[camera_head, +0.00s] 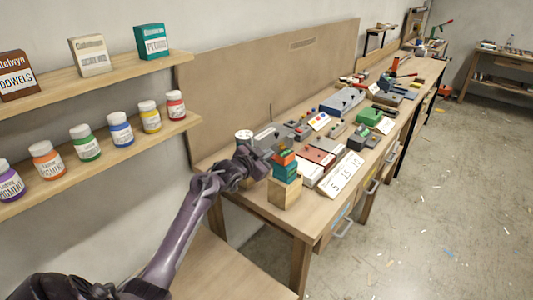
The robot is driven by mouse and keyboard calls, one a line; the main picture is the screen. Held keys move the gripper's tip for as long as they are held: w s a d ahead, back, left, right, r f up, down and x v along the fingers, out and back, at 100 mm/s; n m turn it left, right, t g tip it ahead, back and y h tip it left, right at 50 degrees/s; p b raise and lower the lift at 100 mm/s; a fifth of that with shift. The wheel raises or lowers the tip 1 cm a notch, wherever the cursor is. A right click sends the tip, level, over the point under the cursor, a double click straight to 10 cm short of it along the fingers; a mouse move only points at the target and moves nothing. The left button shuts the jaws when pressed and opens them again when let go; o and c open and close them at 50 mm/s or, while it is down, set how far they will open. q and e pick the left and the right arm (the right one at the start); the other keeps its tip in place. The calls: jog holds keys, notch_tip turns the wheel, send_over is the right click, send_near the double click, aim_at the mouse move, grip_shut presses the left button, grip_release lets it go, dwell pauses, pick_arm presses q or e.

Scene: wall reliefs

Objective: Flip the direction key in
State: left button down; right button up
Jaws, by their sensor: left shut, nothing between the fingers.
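My left arm reaches from the lower left to the near end of a long wooden workbench (232,152). My left gripper (270,152) is shut and small in the view, over the bench end, close to a teal and orange stack (286,166) on a wooden block. I cannot tell whether it touches the stack. Several small devices with keys and buttons stand beyond it, among them a grey one (298,130) and a red-topped one (312,155). The direction key cannot be picked out at this size. My right gripper is not in view.
A white card with black markings (341,174) lies at the bench's front edge. A white round container (243,136) stands behind my gripper. Wall shelves at the left hold paint jars (85,143) and boxes (90,56). The floor (440,200) at the right is open, with scraps.

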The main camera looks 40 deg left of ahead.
pick_arm(q)
jog(key=s+r, duration=0.5)
jog(key=s, duration=0.4)
jog(key=shift+s+a+r+n, duration=0.3)
jog(key=shift+s+r+n, duration=0.05)
jog(key=shift+n, duration=0.05)
dwell(0.5)
dwell(0.4)
